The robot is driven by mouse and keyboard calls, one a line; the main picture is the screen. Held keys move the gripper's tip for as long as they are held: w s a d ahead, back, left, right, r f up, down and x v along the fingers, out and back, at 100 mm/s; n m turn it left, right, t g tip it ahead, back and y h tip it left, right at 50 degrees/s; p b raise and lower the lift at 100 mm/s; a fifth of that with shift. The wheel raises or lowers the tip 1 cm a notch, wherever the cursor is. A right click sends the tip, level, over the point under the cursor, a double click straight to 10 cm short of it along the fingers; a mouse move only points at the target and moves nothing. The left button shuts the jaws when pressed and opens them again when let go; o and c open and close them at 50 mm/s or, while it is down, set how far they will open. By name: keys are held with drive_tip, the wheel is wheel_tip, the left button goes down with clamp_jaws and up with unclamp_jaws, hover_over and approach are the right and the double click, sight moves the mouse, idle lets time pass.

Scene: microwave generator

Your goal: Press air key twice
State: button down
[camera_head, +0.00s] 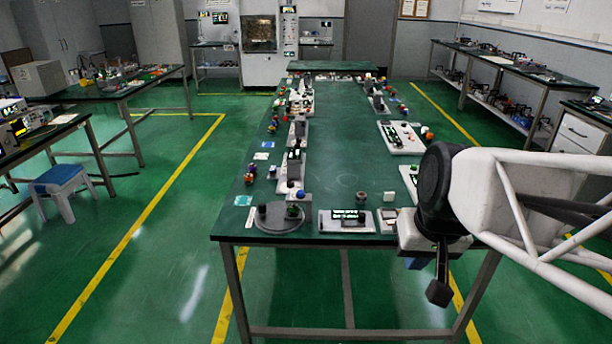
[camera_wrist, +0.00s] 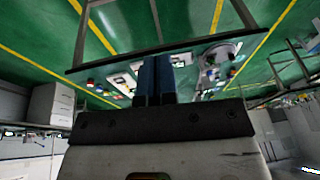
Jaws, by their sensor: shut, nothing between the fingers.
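My gripper (camera_head: 439,292) is at the right of the head view, just off the near right corner of the table, pointing down. In the wrist view its two dark blue fingers (camera_wrist: 155,80) are together, with nothing seen between them. A white unit with a dark panel and green lit marks (camera_head: 347,220) stands at the table's near edge, left of my gripper and apart from it. I cannot tell whether this is the microwave generator. No air key can be made out at this size.
The long green table (camera_head: 342,130) carries small devices along both sides; its middle is mostly bare. A grey round plate (camera_head: 275,217) holds small items at the near left corner. A small dark cylinder (camera_head: 361,197) stands near the front. A blue stool (camera_head: 62,180) is at left.

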drive_tip(key=w+a+r+t+y, duration=0.1)
drive_tip(key=w+a, duration=0.2)
drive_tip(key=w, duration=0.4)
drive_tip(key=w+a+r+y, duration=0.1)
drive_tip(key=w+a, duration=0.1)
drive_tip(key=w, duration=0.5)
drive_tip(key=m+t+y, duration=0.2)
drive_tip(key=t, duration=0.1)
hover_over(302, 192)
wheel_tip(302, 192, down, 12)
drive_tip(key=f, duration=0.1)
drive_tip(key=shift+w+r, duration=0.1)
drive_tip(key=shift+r, duration=0.15)
drive_tip(key=shift+f, duration=0.1)
drive_tip(key=shift+f, duration=4.3)
